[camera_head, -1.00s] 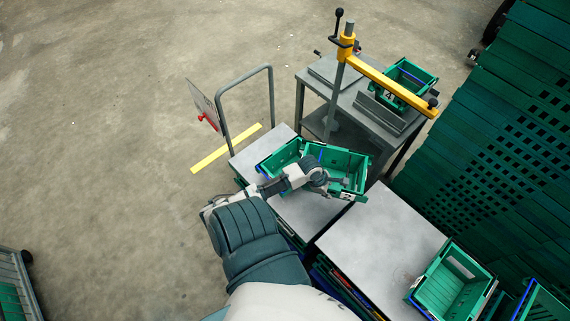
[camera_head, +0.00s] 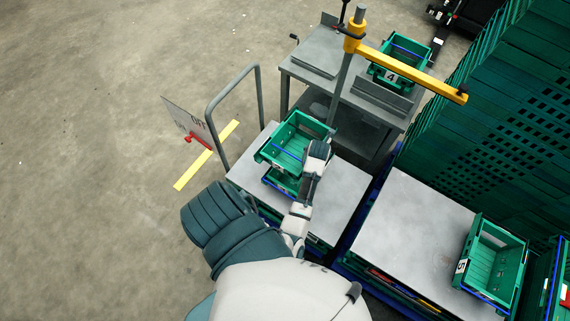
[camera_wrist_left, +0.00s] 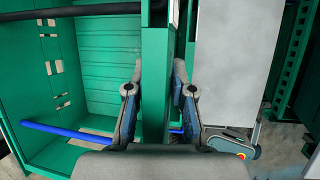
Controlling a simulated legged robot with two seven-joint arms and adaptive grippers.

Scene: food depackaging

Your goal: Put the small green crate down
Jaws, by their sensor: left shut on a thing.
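My left gripper (camera_head: 322,138) is shut on one wall of a small green crate (camera_head: 288,140). In the left wrist view the fingers (camera_wrist_left: 158,80) sit on either side of that green wall, and the crate's inside (camera_wrist_left: 105,75) shows to the left, with a blue bar at its bottom. In the head view the held crate is over the left grey tabletop. Another green crate (camera_head: 281,181) shows below it, partly hidden. I cannot tell whether the two crates touch. My right gripper is not in view.
The left grey tabletop (camera_head: 335,195) is bare right of the crates. The right tabletop (camera_head: 405,225) is mostly clear, with green crate 5 (camera_head: 490,265) at its right end. Green crate 4 (camera_head: 400,60) stands on the rear table, near a yellow bar (camera_head: 410,70) on a post.

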